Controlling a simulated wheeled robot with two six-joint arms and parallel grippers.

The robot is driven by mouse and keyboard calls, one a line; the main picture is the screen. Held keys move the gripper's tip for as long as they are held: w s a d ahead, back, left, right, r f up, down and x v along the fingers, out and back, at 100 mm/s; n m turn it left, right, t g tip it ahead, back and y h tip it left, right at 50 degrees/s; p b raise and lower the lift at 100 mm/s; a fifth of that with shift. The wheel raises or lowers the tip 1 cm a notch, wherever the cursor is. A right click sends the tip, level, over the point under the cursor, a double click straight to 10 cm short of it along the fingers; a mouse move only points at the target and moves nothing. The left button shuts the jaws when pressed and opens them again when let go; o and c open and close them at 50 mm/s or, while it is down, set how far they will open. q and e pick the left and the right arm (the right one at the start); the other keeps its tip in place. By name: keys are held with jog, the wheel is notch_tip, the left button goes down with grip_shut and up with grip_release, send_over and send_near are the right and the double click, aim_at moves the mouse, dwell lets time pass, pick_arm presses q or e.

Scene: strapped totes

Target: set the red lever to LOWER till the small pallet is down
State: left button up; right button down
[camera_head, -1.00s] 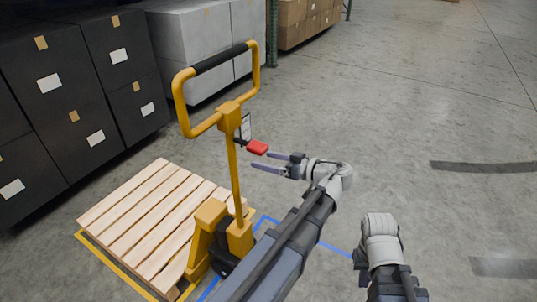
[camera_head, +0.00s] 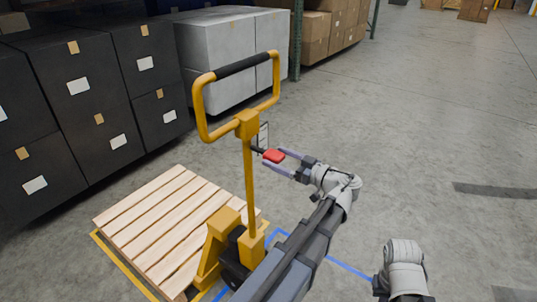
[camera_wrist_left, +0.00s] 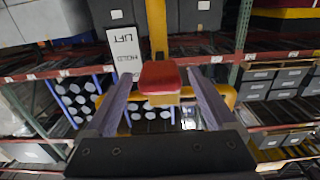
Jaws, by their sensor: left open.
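The yellow pallet jack (camera_head: 247,180) stands with its looped handle upright. The red lever (camera_head: 274,155) sticks out to the right of its column. My left gripper (camera_head: 282,161) is open, with its two purple fingers on either side of the lever's red knob. In the left wrist view the red knob (camera_wrist_left: 161,77) sits between the fingertips, with gaps on both sides. A white label plate (camera_wrist_left: 125,50) behind it reads LIFT and HOLD; its lower part is hidden. The small wooden pallet (camera_head: 160,218) sits at the jack's foot, low over the yellow floor outline. My right gripper is out of view.
Black boxes (camera_head: 75,100) stand in a row at the left, with grey boxes (camera_head: 232,60) behind. Brown cartons (camera_head: 330,30) sit by a green rack post. The floor (camera_head: 410,130) to the right is clear.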

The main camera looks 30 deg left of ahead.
aim_at(272, 155)
pick_arm(q)
jog(key=shift+w+a, duration=0.15)
jog(key=shift+a, duration=1.85)
grip_shut()
